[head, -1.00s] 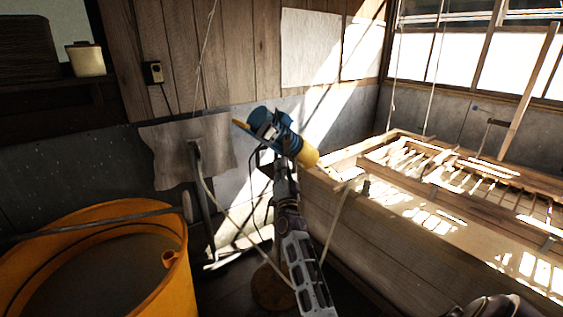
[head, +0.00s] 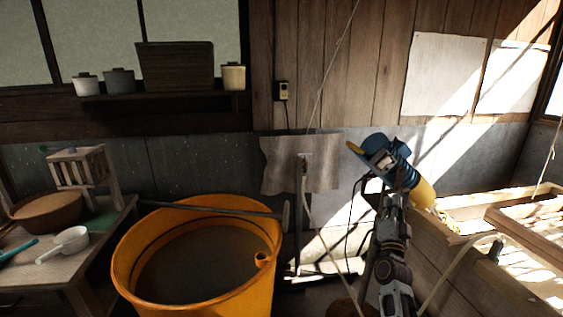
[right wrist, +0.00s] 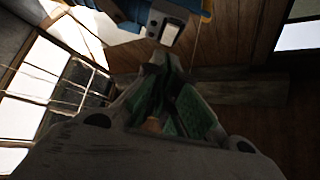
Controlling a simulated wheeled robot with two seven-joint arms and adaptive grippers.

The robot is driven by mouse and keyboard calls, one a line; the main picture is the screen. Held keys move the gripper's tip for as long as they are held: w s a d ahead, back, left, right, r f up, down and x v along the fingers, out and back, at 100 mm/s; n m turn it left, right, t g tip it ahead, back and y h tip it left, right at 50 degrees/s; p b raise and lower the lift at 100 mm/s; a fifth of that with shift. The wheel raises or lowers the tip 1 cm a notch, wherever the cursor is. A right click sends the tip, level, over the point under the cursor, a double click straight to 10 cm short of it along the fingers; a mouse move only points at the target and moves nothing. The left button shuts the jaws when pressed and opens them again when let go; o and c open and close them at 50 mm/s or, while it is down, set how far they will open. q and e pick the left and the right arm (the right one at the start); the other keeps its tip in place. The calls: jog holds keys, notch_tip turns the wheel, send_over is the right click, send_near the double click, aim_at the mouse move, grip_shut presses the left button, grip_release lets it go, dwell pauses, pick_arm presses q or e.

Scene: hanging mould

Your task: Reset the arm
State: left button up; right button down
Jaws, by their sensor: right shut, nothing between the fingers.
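My right gripper (head: 380,184) is in the middle right of the head view, its arm reaching up from the bottom edge. It is shut and empty, just below a blue and yellow device (head: 383,152) in the picture. In the right wrist view, the closed fingers (right wrist: 158,62) point up the picture, with green inner pads showing. The device's blue and white part (right wrist: 168,22) lies just beyond the tips. I cannot tell whether they touch. My left gripper is not in view.
An orange tub (head: 262,292) of dark liquid stands left of my arm, with a pole across its rim. A table (head: 93,258) with a bowl and ladle is at the left. A wooden vat (head: 470,277) stands at the right. A shelf (head: 160,96) holds pots.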

jog(key=w+a+f+n+g+y, duration=0.2)
jog(key=a+f+n, duration=0.1)
jog(key=f, duration=0.6)
jog(key=w+a+f+n+g+y, duration=0.1)
jog(key=w+a+f+n+y, duration=0.15)
jog(key=f, duration=0.65)
jog(key=w+a+f+n+g+y, duration=0.1)
jog(key=a+f+n+g+y, duration=0.15)
jog(key=f, duration=0.65)
jog(key=s+a+f+n+g+y, duration=0.1)
jog(key=s+a+f+n+g, duration=0.2)
jog(key=f, duration=0.6)
jog(key=s+a+f+g+y, duration=0.15)
jog(key=s+f, duration=0.25)
jog(key=f, duration=0.5)
jog(key=s+a+f+n+g, duration=0.15)
jog(key=s+a+f, duration=0.25)
jog(key=f, duration=0.5)
jog(key=s+f+n+g, duration=0.3)
jog(key=s+f+g, duration=0.2)
jog(key=s+f, duration=1.65)
jog(key=s+d+f+g, duration=0.2)
jog(key=s+f, duration=0.1)
jog(key=s, duration=1.3)
jog(key=s+d+f+n+g, duration=0.1)
jog(key=s+d+f+g, duration=0.1)
jog(key=s, duration=1.4)
jog(key=shift+s+f, duration=0.25)
jog(key=shift+f, duration=0.2)
